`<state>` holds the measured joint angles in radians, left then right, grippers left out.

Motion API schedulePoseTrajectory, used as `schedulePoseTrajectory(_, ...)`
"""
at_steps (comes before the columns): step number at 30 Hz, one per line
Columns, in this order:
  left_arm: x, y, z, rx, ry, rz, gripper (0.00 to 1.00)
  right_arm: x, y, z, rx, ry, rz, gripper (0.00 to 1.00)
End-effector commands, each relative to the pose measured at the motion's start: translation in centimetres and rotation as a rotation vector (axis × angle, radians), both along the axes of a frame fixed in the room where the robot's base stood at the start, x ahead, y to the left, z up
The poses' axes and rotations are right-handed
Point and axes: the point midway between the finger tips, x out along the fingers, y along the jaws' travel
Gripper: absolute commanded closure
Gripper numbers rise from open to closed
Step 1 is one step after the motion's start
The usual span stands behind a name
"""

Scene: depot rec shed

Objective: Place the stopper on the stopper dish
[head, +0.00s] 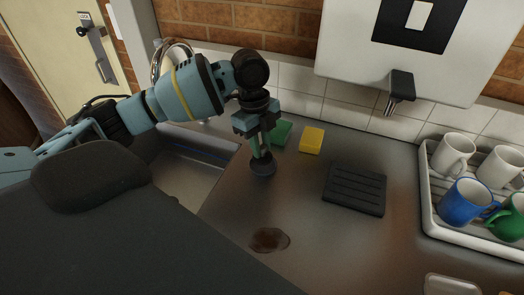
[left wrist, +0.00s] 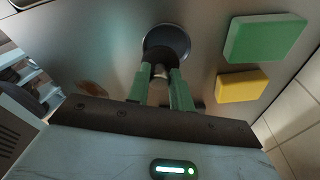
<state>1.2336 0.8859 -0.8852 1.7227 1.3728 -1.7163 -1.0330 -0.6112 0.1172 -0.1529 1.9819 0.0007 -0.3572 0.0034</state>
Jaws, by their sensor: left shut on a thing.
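The stopper (head: 262,168) is a dark round disc, seen beneath my left gripper (head: 263,150) on the metal counter's left part, near the sink. In the left wrist view the stopper (left wrist: 168,40) lies just beyond the fingertips of the left gripper (left wrist: 161,78), which is shut on its upper part. The frames do not clearly show whether the stopper touches the counter. A pale shallow dish (head: 452,285) is cut off at the lower right edge; I cannot tell whether it is the stopper dish. My right gripper is not in view.
A green sponge (head: 281,132) and a yellow sponge (head: 312,140) lie behind the gripper. A black ridged mat (head: 355,190) lies to the right, and a white tray (head: 428,205) holds several mugs. A brown spill (head: 269,240) is in front. The sink (head: 190,165) is left.

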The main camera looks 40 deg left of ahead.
Motion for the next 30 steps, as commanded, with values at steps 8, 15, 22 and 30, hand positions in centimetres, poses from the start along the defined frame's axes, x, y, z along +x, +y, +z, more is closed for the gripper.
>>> schedulePoseTrajectory(8,0.7,0.4,-1.8,0.001,0.003,0.0,1.0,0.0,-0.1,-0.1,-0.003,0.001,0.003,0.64)
schedulePoseTrajectory(15,0.7,0.4,-3.6,0.001,-0.002,0.0,1.0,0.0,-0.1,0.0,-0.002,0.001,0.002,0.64)
schedulePoseTrajectory(22,0.7,0.4,-3.7,0.001,-0.001,0.0,1.0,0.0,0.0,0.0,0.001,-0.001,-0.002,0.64)
schedulePoseTrajectory(30,0.7,0.3,-3.9,0.001,-0.002,0.0,0.56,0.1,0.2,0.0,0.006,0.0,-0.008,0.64)
